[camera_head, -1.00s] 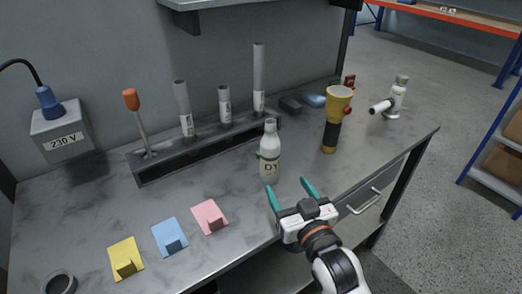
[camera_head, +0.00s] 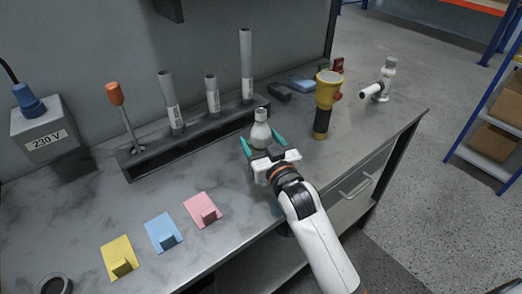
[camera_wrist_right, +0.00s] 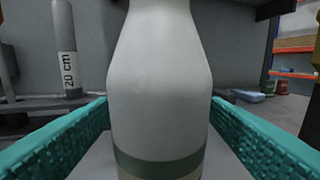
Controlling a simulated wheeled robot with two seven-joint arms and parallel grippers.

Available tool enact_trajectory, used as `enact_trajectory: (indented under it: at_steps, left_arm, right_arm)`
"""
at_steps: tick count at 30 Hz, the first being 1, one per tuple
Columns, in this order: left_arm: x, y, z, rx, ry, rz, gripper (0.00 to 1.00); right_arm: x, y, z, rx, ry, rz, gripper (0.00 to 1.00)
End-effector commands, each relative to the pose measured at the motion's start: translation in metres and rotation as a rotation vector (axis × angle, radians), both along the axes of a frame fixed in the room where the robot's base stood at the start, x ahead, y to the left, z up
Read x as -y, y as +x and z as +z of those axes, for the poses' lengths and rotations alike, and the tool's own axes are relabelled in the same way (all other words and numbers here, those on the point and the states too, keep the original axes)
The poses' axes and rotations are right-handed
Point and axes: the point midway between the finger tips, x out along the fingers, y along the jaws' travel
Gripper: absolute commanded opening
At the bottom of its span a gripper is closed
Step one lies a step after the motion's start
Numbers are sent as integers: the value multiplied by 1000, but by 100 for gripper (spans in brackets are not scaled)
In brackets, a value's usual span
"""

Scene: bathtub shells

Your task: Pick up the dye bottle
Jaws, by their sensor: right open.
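The dye bottle (camera_head: 261,130) is white with a narrow neck and stands upright on the metal bench. My right gripper (camera_head: 262,143) is open, with its teal fingers on either side of the bottle. Its palm hides the bottle's lower part and label in the head view. In the right wrist view the bottle (camera_wrist_right: 160,85) fills the middle, with a green band low on it. The teal fingers (camera_wrist_right: 160,140) flank it, with a gap visible on each side. My left gripper is not in view.
A yellow and black flashlight (camera_head: 325,105) stands right of the bottle. Behind is a dark rack (camera_head: 160,160) with grey tubes and an orange-handled screwdriver (camera_head: 122,115). Pink (camera_head: 201,208), blue (camera_head: 162,232) and yellow (camera_head: 118,257) cards lie front left.

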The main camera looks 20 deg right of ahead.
Motion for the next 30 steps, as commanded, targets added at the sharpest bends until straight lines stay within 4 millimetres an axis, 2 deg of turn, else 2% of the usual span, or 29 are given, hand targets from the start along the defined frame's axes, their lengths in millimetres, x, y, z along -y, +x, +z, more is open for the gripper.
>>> enact_trajectory:
  at_steps: [4,11,14,21,30]
  left_arm:
    - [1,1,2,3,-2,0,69]
    - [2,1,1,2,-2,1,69]
    - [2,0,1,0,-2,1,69]
    - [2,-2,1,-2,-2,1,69]
    - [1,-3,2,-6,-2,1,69]
  right_arm:
    - [-2,15,0,1,0,1,69]
    - [-2,17,0,0,0,1,69]
    - [-2,17,0,0,0,1,56]
    - [-2,17,0,0,0,0,17]
    - [-2,17,7,4,0,1,17]
